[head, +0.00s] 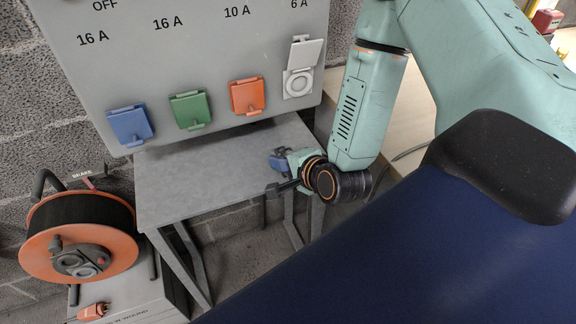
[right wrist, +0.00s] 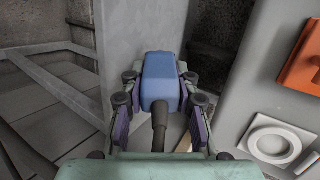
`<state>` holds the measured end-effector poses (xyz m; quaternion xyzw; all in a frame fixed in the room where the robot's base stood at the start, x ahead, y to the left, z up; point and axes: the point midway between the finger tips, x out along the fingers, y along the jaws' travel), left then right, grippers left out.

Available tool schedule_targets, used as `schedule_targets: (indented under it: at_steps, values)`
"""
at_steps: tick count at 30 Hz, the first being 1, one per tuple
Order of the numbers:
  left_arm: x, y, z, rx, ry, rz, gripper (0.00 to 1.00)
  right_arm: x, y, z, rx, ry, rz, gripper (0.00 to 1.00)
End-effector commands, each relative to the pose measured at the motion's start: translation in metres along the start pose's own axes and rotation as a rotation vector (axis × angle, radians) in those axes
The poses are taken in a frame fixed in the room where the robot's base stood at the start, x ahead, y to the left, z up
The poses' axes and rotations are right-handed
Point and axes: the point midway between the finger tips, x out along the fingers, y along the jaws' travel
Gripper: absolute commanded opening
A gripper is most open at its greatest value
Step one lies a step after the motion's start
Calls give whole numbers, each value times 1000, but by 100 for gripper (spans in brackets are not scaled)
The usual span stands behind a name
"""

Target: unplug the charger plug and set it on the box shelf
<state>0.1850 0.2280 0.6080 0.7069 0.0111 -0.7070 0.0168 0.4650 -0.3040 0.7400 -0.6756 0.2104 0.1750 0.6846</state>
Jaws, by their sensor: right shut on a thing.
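The charger plug (head: 281,160) is blue with a dark cable. My right gripper (head: 287,162) is shut on it, and the right wrist view shows the plug (right wrist: 161,84) between both fingers with its cable running back toward the camera. The plug is out of any socket. In the head view it appears over the right part of the grey shelf (head: 190,185) under the panel; I cannot tell whether it touches the shelf. The 6 A socket (head: 299,84) has its white lid raised and is empty. My left gripper is not in view.
The grey panel (head: 200,55) above the shelf also has blue (head: 130,125), green (head: 190,109) and orange (head: 247,96) socket covers, all closed. An orange cable reel (head: 38,253) stands at left, with an orange plug (head: 93,312) below it. The shelf's left and middle are clear.

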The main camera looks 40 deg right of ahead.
Motion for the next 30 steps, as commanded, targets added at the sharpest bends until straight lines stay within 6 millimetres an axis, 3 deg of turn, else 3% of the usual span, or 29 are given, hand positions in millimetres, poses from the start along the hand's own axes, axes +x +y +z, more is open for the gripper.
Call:
schedule_targets:
  at_steps: [15, 28, 29, 30]
  values:
    - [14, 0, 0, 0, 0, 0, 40, 30, -10, 0, -1, 0, -3, 0]
    - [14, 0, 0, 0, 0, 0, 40, 34, -12, 0, 0, 0, -1, 0]
    - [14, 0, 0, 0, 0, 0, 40, 34, -12, 0, 0, 0, -1, 31]
    - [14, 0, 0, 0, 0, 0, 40, 34, -12, 0, 0, 0, -1, 34]
